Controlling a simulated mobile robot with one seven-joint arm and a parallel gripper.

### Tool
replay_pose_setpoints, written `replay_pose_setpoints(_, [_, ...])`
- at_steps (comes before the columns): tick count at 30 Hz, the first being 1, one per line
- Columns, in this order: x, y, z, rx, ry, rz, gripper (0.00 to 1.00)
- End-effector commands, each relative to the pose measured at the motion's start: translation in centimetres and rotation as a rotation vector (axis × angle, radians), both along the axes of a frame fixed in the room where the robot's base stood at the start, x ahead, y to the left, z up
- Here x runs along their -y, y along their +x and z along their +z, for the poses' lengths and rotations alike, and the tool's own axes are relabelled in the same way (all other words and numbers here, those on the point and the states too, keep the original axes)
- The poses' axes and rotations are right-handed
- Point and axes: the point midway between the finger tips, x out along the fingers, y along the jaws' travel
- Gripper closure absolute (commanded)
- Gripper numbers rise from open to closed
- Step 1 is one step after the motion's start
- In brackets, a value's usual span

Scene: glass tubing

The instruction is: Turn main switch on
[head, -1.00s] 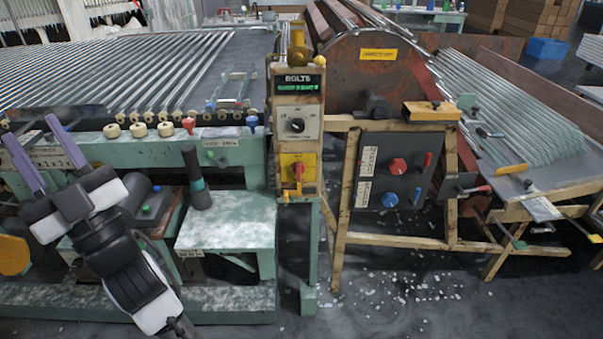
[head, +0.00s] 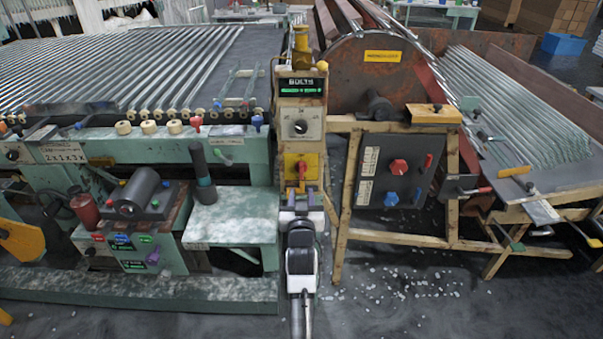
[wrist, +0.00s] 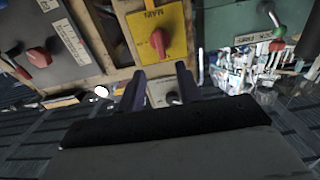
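The main switch is a red rotary knob (head: 302,169) on a yellow plate (head: 291,176), low on the control post. In the wrist view the red knob (wrist: 160,42) shows on the yellow plate marked MAIN, seen upside down. In the head view its handle looks about upright. My gripper (head: 302,190) is in front of the post, just below the knob in the picture. In the wrist view my gripper (wrist: 163,78) has its two purple fingers apart with nothing held between them. The knob lies beyond the fingertips, apart from them.
A black selector dial (head: 300,127) sits above the yellow plate. A grey panel (head: 376,184) with red and blue knobs stands to the right on a wooden frame. A green machine with a ledge (head: 230,217) is on the left. Glass shards litter the floor (head: 400,290).

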Motion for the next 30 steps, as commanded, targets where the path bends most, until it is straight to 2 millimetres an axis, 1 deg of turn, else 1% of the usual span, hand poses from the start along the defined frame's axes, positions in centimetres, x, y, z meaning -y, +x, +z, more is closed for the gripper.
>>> replay_pose_setpoints(1, [0.0, 1.2, 0.4, 0.001, -0.001, 0.001, 0.65])
replay_pose_setpoints(6, [-0.1, 4.6, 0.4, 0.001, 0.000, 0.001, 0.65])
replay_pose_setpoints(12, [-0.1, 7.6, 0.3, 0.002, -0.002, 0.001, 0.65])
replay_pose_setpoints(18, [-0.1, 9.1, 0.2, 0.002, 0.000, 0.001, 0.65])
replay_pose_setpoints(28, [-0.1, 9.3, 0.1, 0.002, 0.000, 0.001, 0.65])
replay_pose_setpoints(29, [-0.1, 9.3, 0.1, 0.002, 0.000, 0.001, 0.68])
replay_pose_setpoints(30, [-0.1, 9.3, 0.1, 0.002, 0.000, 0.001, 0.73])
